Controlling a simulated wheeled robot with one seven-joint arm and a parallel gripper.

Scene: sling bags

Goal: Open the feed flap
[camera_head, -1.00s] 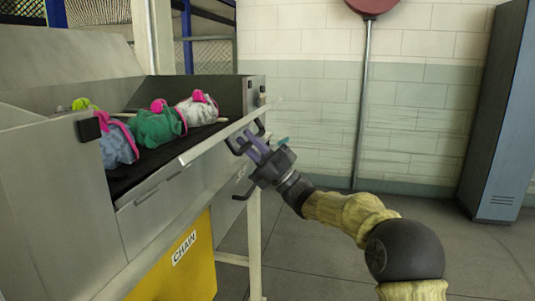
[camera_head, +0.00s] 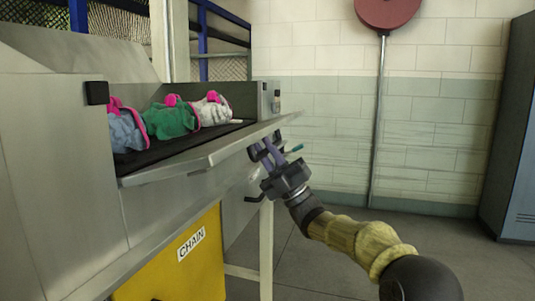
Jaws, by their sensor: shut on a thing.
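The feed flap (camera_head: 205,158) is a long steel panel along the front of the metal feed trough. It is tilted outward, and its upper face shows as a sloping ledge. My gripper (camera_head: 266,149) is at the flap's far right end, below its outer edge, and is shut on the flap there. The exact grip point is partly hidden by the fingers and the flap's edge. Sling bags lie in the trough behind the flap: a blue-grey one (camera_head: 126,132), a green one (camera_head: 172,119) and a white one (camera_head: 213,110), each with pink parts.
A yellow panel marked CHAIN (camera_head: 178,266) is below the trough, with a pale post (camera_head: 266,250) beside it. A red disc on a pole (camera_head: 380,100) stands by the wall. A blue-grey locker (camera_head: 512,150) is at the right. The floor between is clear.

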